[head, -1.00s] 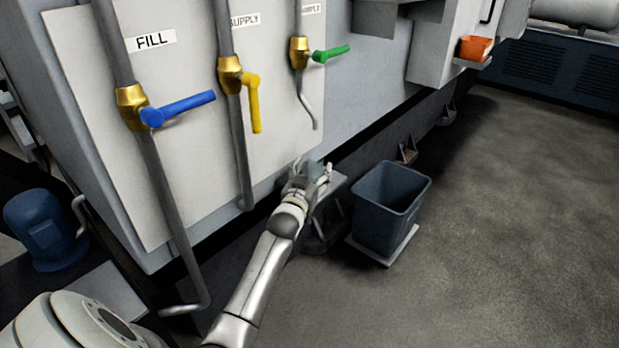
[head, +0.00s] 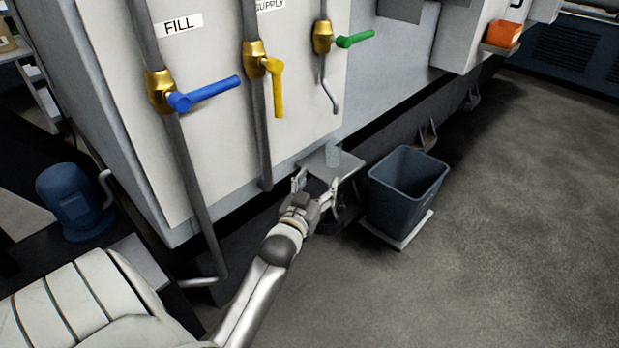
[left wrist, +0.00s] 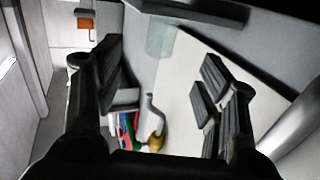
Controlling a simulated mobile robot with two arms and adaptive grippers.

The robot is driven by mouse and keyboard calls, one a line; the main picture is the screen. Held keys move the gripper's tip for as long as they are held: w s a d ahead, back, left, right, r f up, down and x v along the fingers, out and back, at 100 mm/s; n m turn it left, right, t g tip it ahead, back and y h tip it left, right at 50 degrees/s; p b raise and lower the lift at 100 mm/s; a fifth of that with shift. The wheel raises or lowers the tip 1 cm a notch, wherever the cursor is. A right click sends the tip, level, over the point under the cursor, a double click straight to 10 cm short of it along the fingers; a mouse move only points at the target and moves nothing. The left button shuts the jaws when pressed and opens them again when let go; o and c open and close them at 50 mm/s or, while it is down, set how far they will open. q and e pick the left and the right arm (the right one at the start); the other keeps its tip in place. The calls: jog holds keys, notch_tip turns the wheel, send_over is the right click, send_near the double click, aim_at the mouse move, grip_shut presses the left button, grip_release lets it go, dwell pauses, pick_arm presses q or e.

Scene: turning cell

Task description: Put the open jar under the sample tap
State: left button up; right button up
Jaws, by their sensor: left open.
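The clear, pale jar (head: 333,153) stands upright on a small grey shelf (head: 313,163) low on the machine's side. The sample tap (head: 323,37) has a green handle, and its bent spout (head: 334,100) ends above the jar. My left gripper (head: 317,182) is open and empty, in front of the shelf and apart from the jar. In the left wrist view the jar (left wrist: 160,38) shows beyond and between the open fingers (left wrist: 160,62), and the spout (left wrist: 152,102) shows too. Whether the jar is exactly under the spout is hard to tell. My right gripper is out of view.
A blue-handled fill valve (head: 190,98) and a yellow-handled supply valve (head: 270,68) are on the panel to the left. A dark open bin (head: 405,195) stands right of the shelf. An orange container (head: 503,34) sits at upper right. The floor at right is clear.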

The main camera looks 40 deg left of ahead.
pick_arm(q)
jog(key=s+d+f+m+g+h, duration=0.35)
jog(key=s+d+f+g, duration=0.35)
jog(key=s+d+f, duration=0.45)
jog(key=s+d+m+g+h, duration=0.1)
jog(key=s+d+g, duration=0.2)
jog(key=s, duration=0.5)
jog(key=s+d+m+g+h, duration=0.1)
jog(key=s+d+g, duration=0.2)
jog(key=s, duration=0.6)
jog(key=shift+s+d+f, duration=0.25)
jog(key=shift+d+f, duration=0.05)
jog(key=shift+d, duration=0.4)
